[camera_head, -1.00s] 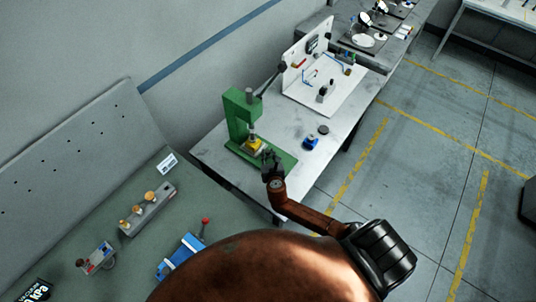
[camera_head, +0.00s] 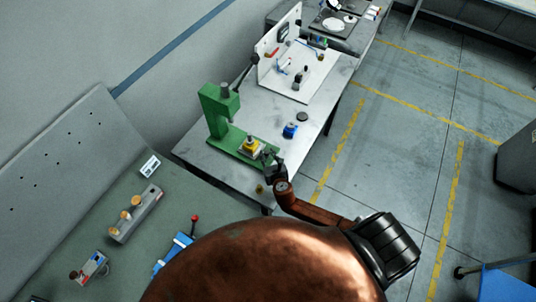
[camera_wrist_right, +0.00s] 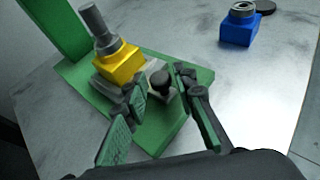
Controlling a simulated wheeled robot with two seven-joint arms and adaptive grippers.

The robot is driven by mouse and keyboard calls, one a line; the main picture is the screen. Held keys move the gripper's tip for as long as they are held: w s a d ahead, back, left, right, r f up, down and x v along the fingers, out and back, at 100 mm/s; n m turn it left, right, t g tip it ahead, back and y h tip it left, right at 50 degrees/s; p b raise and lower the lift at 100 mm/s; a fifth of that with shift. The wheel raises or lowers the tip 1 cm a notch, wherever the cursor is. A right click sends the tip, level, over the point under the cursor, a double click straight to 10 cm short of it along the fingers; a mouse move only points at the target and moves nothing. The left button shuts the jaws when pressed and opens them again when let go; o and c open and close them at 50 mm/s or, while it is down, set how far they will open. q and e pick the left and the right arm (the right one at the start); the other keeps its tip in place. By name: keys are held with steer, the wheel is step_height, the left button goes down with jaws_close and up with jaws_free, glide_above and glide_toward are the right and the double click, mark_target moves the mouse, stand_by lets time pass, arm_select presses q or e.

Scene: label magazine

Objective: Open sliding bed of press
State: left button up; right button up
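The green press (camera_head: 218,115) stands on the grey table, its lever up and its base reaching right. The sliding bed carries a yellow block (camera_head: 249,146) with a grey cylindrical part on top. The block sits out in front of the press column, and it also shows in the right wrist view (camera_wrist_right: 118,66). A dark knob (camera_wrist_right: 160,82) on a grey block stands at the near side of the yellow block. My right gripper (camera_wrist_right: 162,88) is open, its green-padded fingers on either side of the knob with a visible gap. It shows at the base's end (camera_head: 269,155). My left gripper is out of view.
A blue block (camera_head: 290,130) and a dark disc (camera_head: 302,116) lie right of the press. A white fixture board (camera_head: 300,82) stands behind them. The green-grey bench (camera_head: 110,200) at left holds several fixtures. Table space between press and board is clear.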

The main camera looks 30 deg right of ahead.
steer(key=shift+o, duration=0.9)
steer(key=shift+s, duration=0.15)
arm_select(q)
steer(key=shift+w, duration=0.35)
arm_select(e)
steer(key=v, duration=1.1)
steer(key=shift+s, duration=0.4)
steer(key=shift+a+r, duration=0.1)
steer(key=shift+r, duration=0.05)
